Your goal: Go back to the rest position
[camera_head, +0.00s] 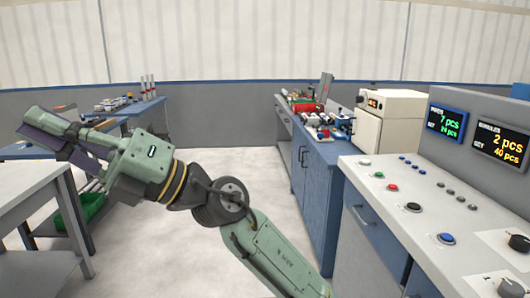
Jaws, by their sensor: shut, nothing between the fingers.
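My gripper (34,127) is at the left of the view, at the end of my green arm, pointing left. Its fingers are shut with nothing held between them. It is in the air near a grey table at the left edge and a blue-topped bench behind it. No pipe is in the gripper.
A control console (435,190) with buttons and two counter displays stands at the right. A blue bench (322,155) with tools and a beige machine (388,118) is beyond it. A grey table (22,188) is at the left. The floor (215,165) between is clear.

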